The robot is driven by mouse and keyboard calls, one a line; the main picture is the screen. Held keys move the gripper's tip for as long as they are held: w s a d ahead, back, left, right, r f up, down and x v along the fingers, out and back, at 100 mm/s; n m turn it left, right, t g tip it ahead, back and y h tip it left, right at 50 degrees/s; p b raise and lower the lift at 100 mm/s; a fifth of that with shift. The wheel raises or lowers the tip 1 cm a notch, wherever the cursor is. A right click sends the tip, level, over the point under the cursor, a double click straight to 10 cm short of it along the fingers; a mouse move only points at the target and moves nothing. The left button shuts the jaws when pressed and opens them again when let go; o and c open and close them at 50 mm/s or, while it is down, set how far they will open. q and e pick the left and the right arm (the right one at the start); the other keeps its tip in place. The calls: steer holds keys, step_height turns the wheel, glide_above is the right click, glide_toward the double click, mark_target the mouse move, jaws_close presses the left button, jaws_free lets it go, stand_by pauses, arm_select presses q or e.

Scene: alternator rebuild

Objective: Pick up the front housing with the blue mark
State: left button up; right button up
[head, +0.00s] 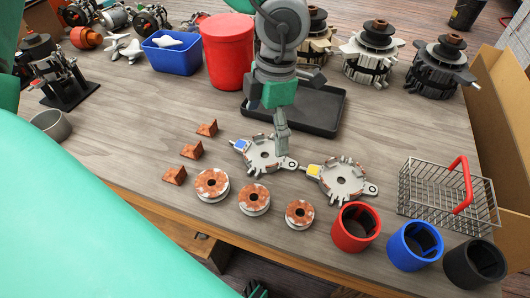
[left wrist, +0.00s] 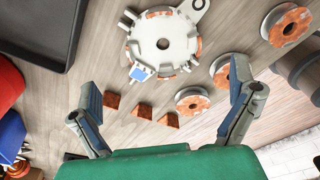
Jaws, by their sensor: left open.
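The front housing with the blue mark (head: 264,157) is a pale flat disc with rust-brown patches, lying flat on the table. Its blue mark (head: 240,145) is on its left lug. It also shows at the top of the left wrist view (left wrist: 163,42). A similar housing with a yellow mark (head: 343,181) lies close to its right. My right gripper is not seen.
A black tray (head: 329,108) lies behind the gripper. Copper wedges (head: 193,150) and rusty rings (head: 254,198) lie left and in front. Red (head: 351,240), blue and black cups and a wire basket (head: 413,190) stand right. A red canister (head: 228,55) and blue bin stand behind.

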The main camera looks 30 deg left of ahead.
mark_target(262, 157)
arm_select(q)
steer(key=f, duration=0.2)
steer(key=f+b, duration=0.1)
steer(key=f, duration=0.1)
steer(key=s+f+b, duration=0.1)
steer(key=f, duration=0.1)
steer(key=shift+f, duration=0.2)
steer(key=shift+r, duration=0.1)
steer(key=shift+c, duration=0.5)
steer(key=c, duration=1.4)
